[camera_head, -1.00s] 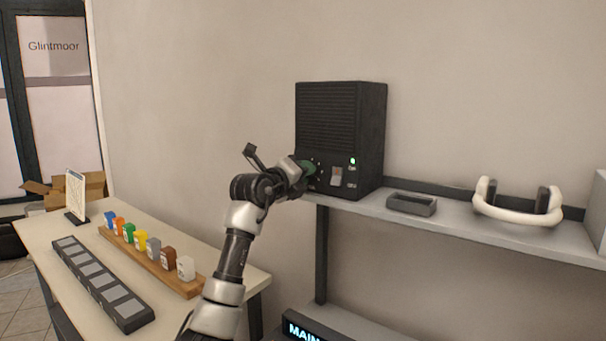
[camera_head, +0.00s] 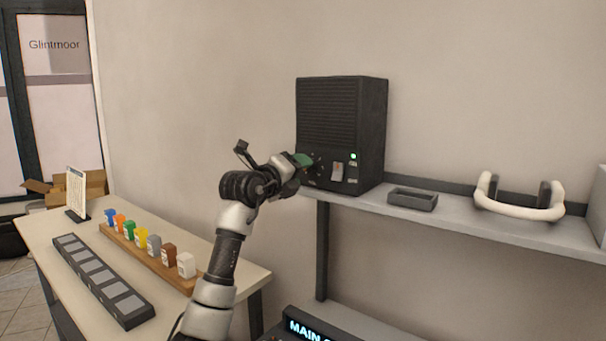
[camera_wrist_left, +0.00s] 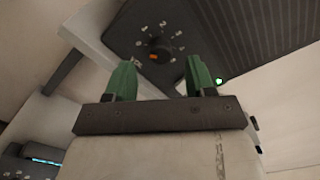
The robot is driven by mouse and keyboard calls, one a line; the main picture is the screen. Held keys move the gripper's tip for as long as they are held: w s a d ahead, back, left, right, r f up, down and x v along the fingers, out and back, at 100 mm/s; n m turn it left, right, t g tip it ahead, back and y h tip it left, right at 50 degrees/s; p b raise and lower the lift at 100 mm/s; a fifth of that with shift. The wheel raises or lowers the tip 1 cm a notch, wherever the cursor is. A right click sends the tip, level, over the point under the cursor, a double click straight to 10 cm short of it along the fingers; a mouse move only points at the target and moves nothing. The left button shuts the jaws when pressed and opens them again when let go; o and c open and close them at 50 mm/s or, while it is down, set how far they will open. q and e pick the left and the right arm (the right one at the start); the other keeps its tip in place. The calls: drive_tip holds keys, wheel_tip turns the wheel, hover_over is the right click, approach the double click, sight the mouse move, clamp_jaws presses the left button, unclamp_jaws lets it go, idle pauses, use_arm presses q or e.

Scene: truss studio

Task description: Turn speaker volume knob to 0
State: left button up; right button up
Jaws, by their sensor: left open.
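The black speaker (camera_head: 328,120) stands upright on the grey shelf. Its volume knob (camera_wrist_left: 161,47) shows in the left wrist view, dark with an orange mark on its lower left side and pale dial numbers around it, too small to read surely. In the head view, the knob is hard to make out behind my gripper. My left gripper (camera_head: 303,160) is in front of the speaker's lower front. In the left wrist view, its green fingers (camera_wrist_left: 158,64) are apart and empty, and the knob appears just beyond the gap between their tips. My right gripper is not in view.
A lit green light (camera_head: 353,156) and a pale switch (camera_head: 337,173) sit right of the gripper on the speaker. A small dark tray (camera_head: 412,208) and a white headset (camera_head: 518,213) are on the shelf (camera_head: 465,226). A table with coloured blocks stands left.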

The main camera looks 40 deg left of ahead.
use_arm(q)
drive_tip(key=s+b, duration=0.2)
drive_tip(key=s, duration=0.6)
drive_tip(key=shift+d, duration=0.45)
drive_tip(key=shift+s+f, duration=0.1)
